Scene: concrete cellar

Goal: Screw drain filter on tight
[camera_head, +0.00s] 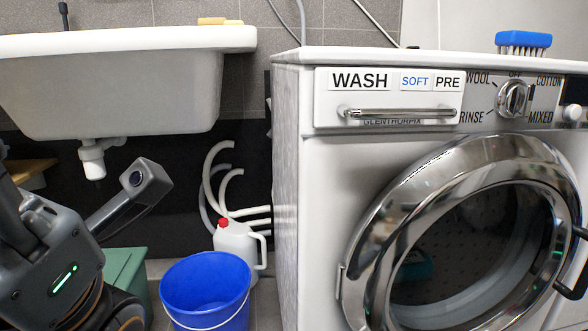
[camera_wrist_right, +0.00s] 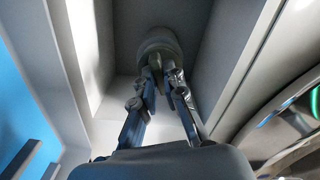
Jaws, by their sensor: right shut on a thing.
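The drain filter (camera_wrist_right: 158,40) is a round grey knob set in a pale, box-like recess (camera_wrist_right: 115,70) in the right wrist view. My right gripper (camera_wrist_right: 165,70) reaches into the recess, and its two fingertips are shut on the filter's grip. The fingertips partly cover the grip, and how far the filter is screwed in cannot be told. In the head view the washing machine (camera_head: 310,200) stands on the right, with its filter out of sight. My left arm comes in at the lower left, but its gripper fingers do not show.
A blue bucket (camera_head: 205,285) stands on the floor left of the machine, with a white jug (camera_head: 233,245) with a red cap behind it. A green box (camera_head: 125,268) is further left. A white sink (camera_head: 120,85) hangs above. The chrome round door (camera_head: 365,250) looks shut.

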